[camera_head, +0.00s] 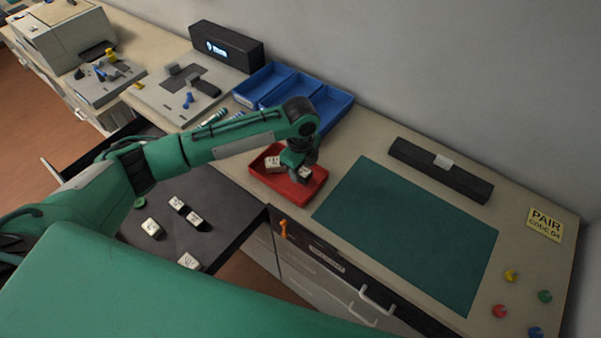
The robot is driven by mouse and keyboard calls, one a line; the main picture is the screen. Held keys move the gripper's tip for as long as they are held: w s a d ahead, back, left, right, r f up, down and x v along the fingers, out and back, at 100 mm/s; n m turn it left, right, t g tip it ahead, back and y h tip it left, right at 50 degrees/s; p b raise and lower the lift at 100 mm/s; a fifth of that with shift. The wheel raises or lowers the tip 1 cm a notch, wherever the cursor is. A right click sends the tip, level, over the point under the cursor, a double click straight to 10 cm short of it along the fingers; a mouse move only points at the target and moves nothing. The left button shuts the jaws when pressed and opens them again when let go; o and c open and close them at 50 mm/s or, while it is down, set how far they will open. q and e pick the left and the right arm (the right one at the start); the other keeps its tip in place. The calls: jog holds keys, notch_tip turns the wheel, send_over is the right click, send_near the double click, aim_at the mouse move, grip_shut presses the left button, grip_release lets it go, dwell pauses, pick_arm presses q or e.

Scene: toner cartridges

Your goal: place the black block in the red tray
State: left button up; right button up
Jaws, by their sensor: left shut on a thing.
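My left gripper (303,170) reaches in from the left and points down over the right part of the red tray (283,187). It is shut on a small dark block with a pale labelled top (306,173), low over or inside the tray; I cannot tell whether the block touches the tray floor. Another block with a pale labelled top (273,164) lies in the left part of the tray. Several similar blocks, dark-sided with pale tops (195,220), lie on the dark surface of the open drawer (220,188). My right gripper is not in view.
A blue sectioned bin (335,108) stands just behind the tray. A green mat (410,230) lies bare to the right, with a black bar (440,170) behind it. A black speaker-like box (226,46) stands at the wall. Coloured knobs (500,311) sit at the right front.

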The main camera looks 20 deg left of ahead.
aim_at(301, 170)
pick_arm(q)
notch_tip(301, 170, down, 3)
jog(key=shift+f+p, duration=0.1)
jog(key=shift+p, duration=0.2)
jog(key=shift+f, duration=0.1)
jog(key=o, duration=1)
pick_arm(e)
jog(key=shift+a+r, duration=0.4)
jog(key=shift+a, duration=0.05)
pick_arm(q)
jog(key=shift+r, duration=0.2)
jog(key=shift+r+b, duration=0.35)
notch_tip(301, 170, up, 11)
jog(key=b, duration=0.3)
jog(key=shift+f, duration=0.2)
jog(key=shift+r, duration=0.3)
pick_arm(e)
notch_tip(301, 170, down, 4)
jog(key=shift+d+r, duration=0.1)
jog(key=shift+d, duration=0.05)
